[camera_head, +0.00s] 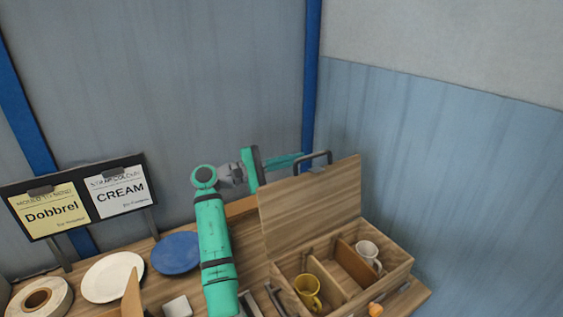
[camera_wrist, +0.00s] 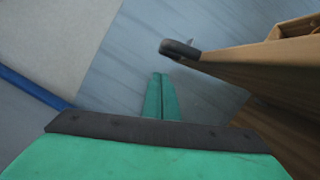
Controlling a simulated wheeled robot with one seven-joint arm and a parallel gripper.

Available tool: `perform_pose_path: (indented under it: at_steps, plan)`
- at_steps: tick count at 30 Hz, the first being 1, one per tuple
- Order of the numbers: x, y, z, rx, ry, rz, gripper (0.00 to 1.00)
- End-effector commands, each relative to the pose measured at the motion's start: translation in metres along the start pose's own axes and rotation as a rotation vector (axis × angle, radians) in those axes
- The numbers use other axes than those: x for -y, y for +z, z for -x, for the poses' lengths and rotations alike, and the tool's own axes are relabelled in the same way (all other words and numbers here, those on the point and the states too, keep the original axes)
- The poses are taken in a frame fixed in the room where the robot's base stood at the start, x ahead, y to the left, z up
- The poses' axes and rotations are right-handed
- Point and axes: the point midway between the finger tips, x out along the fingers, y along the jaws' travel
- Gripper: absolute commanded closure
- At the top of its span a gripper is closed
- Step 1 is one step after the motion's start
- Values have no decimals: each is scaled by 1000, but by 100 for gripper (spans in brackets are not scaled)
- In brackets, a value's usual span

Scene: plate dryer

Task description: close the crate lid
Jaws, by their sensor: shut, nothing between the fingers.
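The wooden crate (camera_head: 338,302) stands at the lower right in the head view, with its lid (camera_head: 311,205) raised, tilted up from the back. A dark handle (camera_head: 314,160) sits on the lid's top edge. In the wrist view the lid (camera_wrist: 262,62) shows edge-on at the right, with the handle (camera_wrist: 180,49) at its tip. My teal gripper (camera_head: 290,161) is behind and left of the lid's upper edge, pointing right. In the wrist view its fingers (camera_wrist: 160,82) are together and empty, just below the handle and apart from it.
Inside the crate are dividers, a yellow mug (camera_head: 307,291) and a white mug (camera_head: 368,253). Left of my arm are a blue plate (camera_head: 176,252), a white plate (camera_head: 112,277), a tape roll (camera_head: 40,298) and a sign stand (camera_head: 82,197). Walls rise behind and to the right.

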Motion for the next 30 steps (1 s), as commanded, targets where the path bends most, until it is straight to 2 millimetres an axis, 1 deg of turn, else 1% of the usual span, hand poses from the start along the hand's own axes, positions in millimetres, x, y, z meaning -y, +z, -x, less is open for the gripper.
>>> perform_pose_path:
  at_steps: [3, 9, 24, 30]
  plan:
    - [0, 12, -3, 1, -1, -2, 100]
    - [0, 23, -6, 1, -1, 0, 100]
    - [0, 26, -7, 1, -2, -5, 100]
    - [0, 35, -11, 1, -14, -54, 100]
